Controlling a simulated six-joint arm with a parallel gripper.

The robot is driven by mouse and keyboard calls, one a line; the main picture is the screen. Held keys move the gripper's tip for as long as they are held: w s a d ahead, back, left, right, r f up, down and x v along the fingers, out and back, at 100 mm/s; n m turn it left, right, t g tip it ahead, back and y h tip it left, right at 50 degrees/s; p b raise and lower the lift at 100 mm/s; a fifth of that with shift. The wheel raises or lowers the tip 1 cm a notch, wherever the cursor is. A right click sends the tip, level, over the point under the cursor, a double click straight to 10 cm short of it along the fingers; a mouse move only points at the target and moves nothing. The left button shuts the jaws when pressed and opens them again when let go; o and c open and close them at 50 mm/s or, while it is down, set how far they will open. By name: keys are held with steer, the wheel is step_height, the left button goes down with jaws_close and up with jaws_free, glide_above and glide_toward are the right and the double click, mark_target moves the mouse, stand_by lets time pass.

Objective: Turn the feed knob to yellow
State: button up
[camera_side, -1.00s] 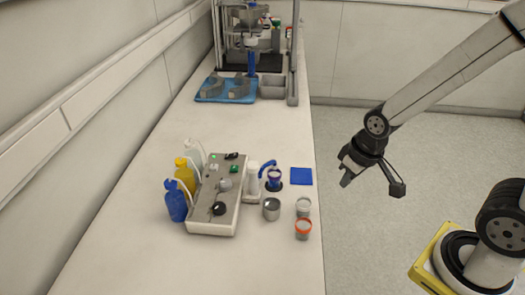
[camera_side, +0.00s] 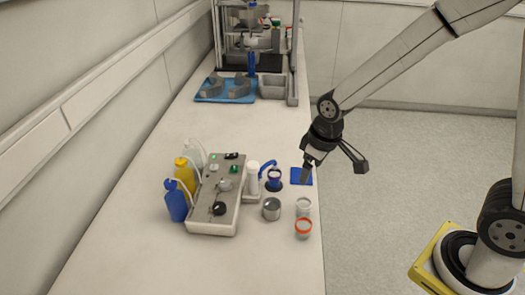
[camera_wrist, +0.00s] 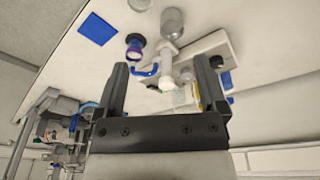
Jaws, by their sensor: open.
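The control box (camera_side: 203,222) is grey-white, with a black knob (camera_side: 219,208) near its front end and a grey knob (camera_side: 225,185) behind it. I cannot tell which is the feed knob or where its pointer aims. A blue bottle (camera_side: 175,203), a yellow bottle (camera_side: 185,176) and a whitish bottle (camera_side: 194,155) stand along its left side, with tubes to the box. My gripper (camera_side: 333,167) is open and empty, above the table's right edge, right of the box and apart from it. In the wrist view its fingers (camera_wrist: 162,68) are spread, with the box partly hidden.
A white cylinder (camera_side: 252,178) and a blue-purple cup fixture (camera_side: 274,179) stand between the box and my gripper. A metal cup (camera_side: 271,210), a clear jar (camera_side: 303,206) and an orange-rimmed jar (camera_side: 303,229) stand in front. A blue pad (camera_side: 300,180) lies near the table edge.

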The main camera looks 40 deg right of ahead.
steer(key=w+a+f+n, duration=0.2)
steer(key=w+a+n, duration=0.2)
steer(key=w+a, duration=0.4)
steer(key=n+g, duration=0.2)
steer(key=n, duration=0.3)
glide_above(219, 205)
step_height(219, 205, down, 5)
steer(key=shift+a+f, duration=0.1)
steer(key=shift+f, duration=0.1)
steer(key=shift+f, duration=0.1)
steer(key=shift+f, duration=3.75)
jaws_close()
